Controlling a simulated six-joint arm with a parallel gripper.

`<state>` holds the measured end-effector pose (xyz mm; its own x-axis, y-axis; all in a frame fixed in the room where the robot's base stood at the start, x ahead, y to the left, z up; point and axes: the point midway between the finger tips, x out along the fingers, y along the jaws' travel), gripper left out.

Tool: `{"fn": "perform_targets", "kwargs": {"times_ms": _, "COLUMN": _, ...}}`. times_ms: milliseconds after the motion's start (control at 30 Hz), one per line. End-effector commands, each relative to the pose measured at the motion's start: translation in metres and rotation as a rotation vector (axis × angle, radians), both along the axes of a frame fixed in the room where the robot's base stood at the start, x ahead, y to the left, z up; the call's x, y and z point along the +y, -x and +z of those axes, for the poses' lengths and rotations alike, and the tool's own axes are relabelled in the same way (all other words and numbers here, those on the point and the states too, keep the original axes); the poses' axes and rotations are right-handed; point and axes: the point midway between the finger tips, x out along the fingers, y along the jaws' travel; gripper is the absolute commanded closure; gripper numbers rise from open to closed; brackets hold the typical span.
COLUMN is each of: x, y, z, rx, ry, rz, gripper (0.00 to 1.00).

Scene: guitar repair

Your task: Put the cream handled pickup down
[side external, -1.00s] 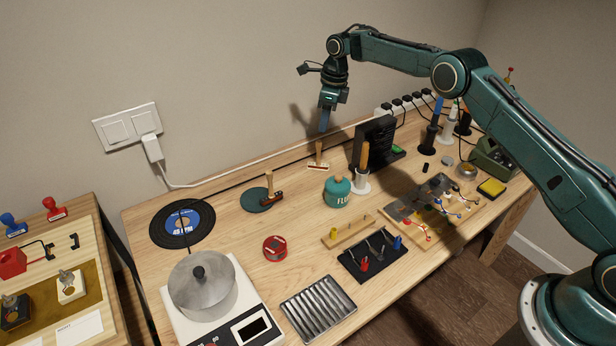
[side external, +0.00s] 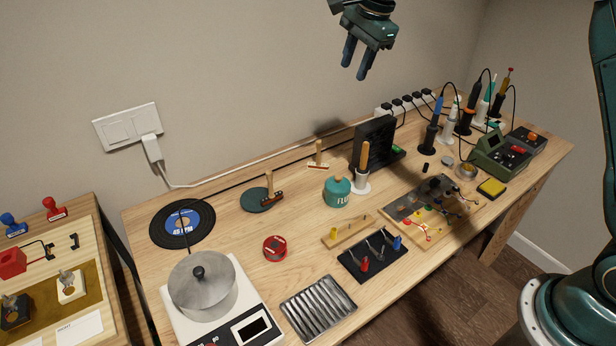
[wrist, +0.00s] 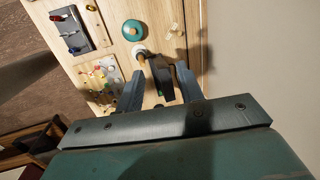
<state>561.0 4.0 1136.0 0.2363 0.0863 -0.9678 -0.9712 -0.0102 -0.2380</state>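A cream block with a metallic handle, which looks like the cream handled pickup (side external: 70,291), sits upright on the brown panel of the board at the far left in the side view. A similar black block (side external: 15,316) sits left of it, partly cut off by the picture edge. My gripper (side external: 355,70) is high above the back of the workbench, far from the cream block. Its two fingers point down, apart and empty. The cream block does not show in the wrist view.
A wooden-handled tool with a cream base (side external: 318,162) stands near the bench's back edge. A black rack (side external: 373,142) and a teal pot (side external: 337,192) stand nearby. A pan (side external: 202,290) sits on a scale at front left. Bare wood surrounds the red tin (side external: 275,248).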

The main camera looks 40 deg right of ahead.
Motion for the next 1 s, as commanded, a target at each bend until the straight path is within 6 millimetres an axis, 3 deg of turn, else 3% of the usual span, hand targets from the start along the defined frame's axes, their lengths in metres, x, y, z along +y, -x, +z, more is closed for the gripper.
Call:
{"fn": "perform_targets", "kwargs": {"times_ms": 200, "x": 0.003, "y": 0.053, "z": 0.037, "rx": -0.057, "ry": 0.064, "rz": 0.211, "gripper": 0.63}}
{"fn": "perform_targets", "kwargs": {"times_ms": 500, "x": 0.005, "y": 0.132, "z": 0.066, "rx": -0.127, "ry": 0.170, "rz": 0.502, "gripper": 0.63}}
{"fn": "perform_targets", "kwargs": {"times_ms": 767, "x": 0.005, "y": 0.203, "z": 0.073, "rx": -0.182, "ry": 0.274, "rz": 0.750, "gripper": 0.63}}
{"fn": "perform_targets", "kwargs": {"times_ms": 1000, "x": 0.004, "y": 0.268, "z": 0.065, "rx": -0.222, "ry": 0.382, "rz": 0.978, "gripper": 0.63}}
